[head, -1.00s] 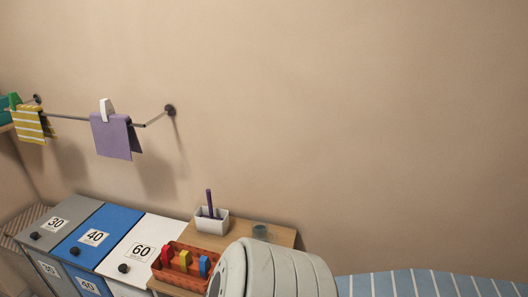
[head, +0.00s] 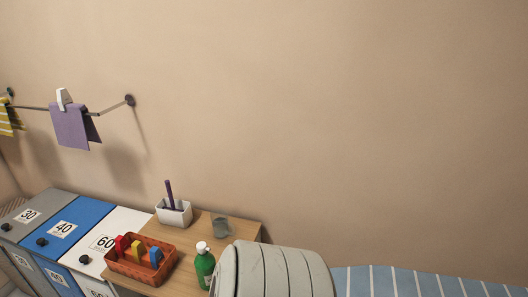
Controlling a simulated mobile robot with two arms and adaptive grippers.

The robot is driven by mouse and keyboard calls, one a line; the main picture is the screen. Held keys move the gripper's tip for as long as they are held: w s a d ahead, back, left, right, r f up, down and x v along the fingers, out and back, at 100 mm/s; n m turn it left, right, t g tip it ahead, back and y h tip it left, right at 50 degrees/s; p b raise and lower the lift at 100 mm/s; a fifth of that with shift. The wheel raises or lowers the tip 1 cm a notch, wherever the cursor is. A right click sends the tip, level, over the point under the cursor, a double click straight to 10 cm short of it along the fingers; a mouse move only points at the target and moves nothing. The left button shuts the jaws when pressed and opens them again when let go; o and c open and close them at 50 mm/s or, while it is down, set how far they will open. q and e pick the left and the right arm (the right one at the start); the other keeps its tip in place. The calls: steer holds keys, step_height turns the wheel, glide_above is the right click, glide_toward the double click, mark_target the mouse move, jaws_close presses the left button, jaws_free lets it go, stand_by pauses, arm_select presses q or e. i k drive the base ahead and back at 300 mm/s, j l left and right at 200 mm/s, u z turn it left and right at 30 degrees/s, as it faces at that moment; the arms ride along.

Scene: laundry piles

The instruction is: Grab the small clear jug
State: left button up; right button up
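A small clear jug (head: 221,228) stands on the wooden table (head: 243,222), near its back right. It is greyish and see-through, to the right of a white holder and behind a green bottle. No gripper shows in the head view. A large pale grey ribbed shape, which looks like part of my own arm, fills the bottom middle and hides the table's front right.
A white holder with a purple stick (head: 173,212), an orange basket with coloured pegs (head: 141,265) and a green bottle with a white cap (head: 204,266) share the table. Numbered bins (head: 62,230) stand left. A striped blue surface (head: 420,282) lies right. A purple cloth (head: 75,127) hangs from a rail.

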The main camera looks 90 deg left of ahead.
mark_target(219, 218)
steer(key=u, duration=1.25)
